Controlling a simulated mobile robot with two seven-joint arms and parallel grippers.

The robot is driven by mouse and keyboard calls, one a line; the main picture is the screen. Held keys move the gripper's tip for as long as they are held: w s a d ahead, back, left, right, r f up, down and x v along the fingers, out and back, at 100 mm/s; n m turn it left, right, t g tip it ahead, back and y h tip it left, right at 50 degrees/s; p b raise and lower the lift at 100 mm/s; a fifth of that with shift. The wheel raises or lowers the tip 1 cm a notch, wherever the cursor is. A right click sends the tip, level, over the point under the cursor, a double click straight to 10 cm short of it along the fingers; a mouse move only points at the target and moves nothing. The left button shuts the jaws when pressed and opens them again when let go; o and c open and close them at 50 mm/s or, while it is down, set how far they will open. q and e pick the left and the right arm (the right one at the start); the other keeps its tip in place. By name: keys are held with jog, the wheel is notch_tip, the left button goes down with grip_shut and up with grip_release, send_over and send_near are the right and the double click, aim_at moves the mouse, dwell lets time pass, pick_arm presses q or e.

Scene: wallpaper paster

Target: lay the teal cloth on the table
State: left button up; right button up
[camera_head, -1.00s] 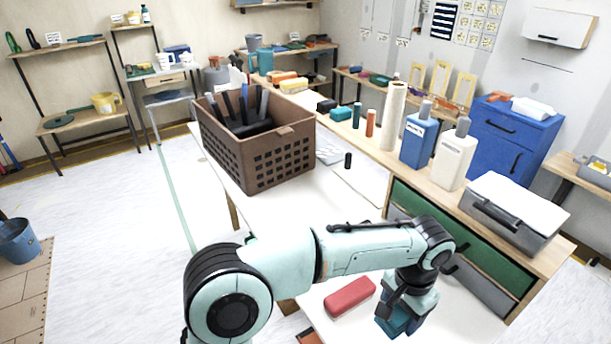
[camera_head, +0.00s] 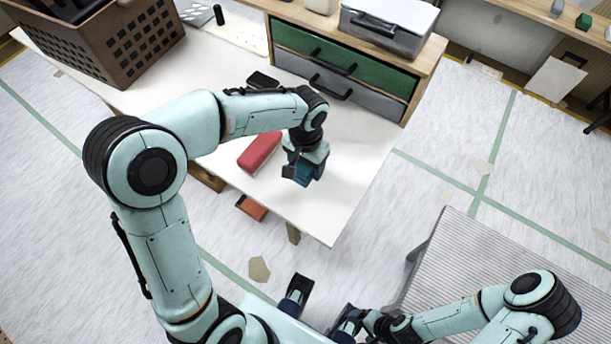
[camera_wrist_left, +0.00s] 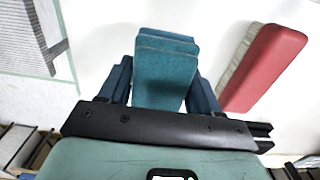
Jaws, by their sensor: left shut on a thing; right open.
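The teal cloth (camera_wrist_left: 165,72) is a folded, thick-looking pad between the fingers of my left gripper (camera_wrist_left: 163,88) in the left wrist view. In the head view my left gripper (camera_head: 306,176) points down over the near right part of the white table (camera_head: 345,150) and is shut on the cloth, which is mostly hidden there by the fingers. I cannot tell whether the cloth touches the table top. My right gripper (camera_head: 322,306) is open and empty, low at the bottom of the head view, off the table.
A red block with a pale side (camera_head: 260,152) lies just left of my left gripper. A black item (camera_head: 262,79) lies behind it. The drawer unit (camera_head: 340,68) with a grey case (camera_head: 390,22) stands at the back. A brown crate (camera_head: 125,45) sits at the far left.

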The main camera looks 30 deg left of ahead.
pick_arm(q)
jog(key=shift+f+b, duration=0.4)
jog(key=shift+f, duration=2.95)
jog(key=shift+f, duration=0.15)
jog(key=o, duration=1.1)
jog(key=shift+r, duration=0.35)
notch_tip(320, 180, up, 12)
jog(key=shift+f+p, duration=0.15)
jog(key=shift+p, duration=0.75)
